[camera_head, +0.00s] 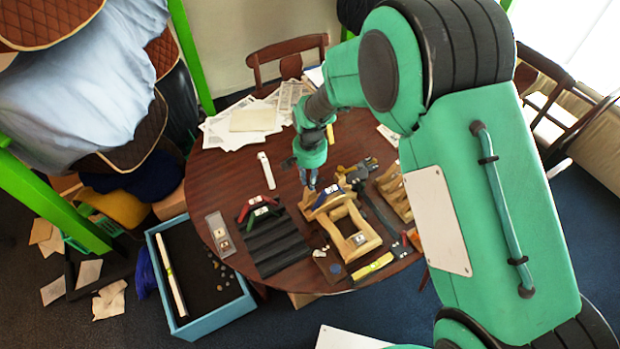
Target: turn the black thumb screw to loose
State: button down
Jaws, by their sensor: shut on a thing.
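A light wooden saddle frame (362,246) with open gaps lies on the round table, right of its middle. My gripper (312,184) points down at the frame's far left end, beside a blue part (325,196) there. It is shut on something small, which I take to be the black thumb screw. The fingers and the small scale hide the screw, so its turn position cannot be told.
The round wooden table (205,172) also holds a black ribbed mat (272,243) with red and green handled tools, a yellow level (372,266), a second wooden piece (395,193) and papers (222,128). A blue-rimmed crate (215,318) stands on the floor at the front left.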

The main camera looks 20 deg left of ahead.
jog(key=n, duration=0.4)
jog(key=shift+n+p, duration=0.3)
jog(key=shift+p, duration=0.05)
jog(key=n, duration=0.3)
jog(key=shift+n, duration=0.4)
jog(key=n, duration=0.3)
jog(key=shift+n+p, duration=0.3)
jog(key=shift+p, duration=0.1)
jog(key=shift+n, duration=1.8)
jog(key=c, duration=1.6)
grip_release()
jog(key=shift+o, duration=0.2)
notch_tip(320, 180, up, 12)
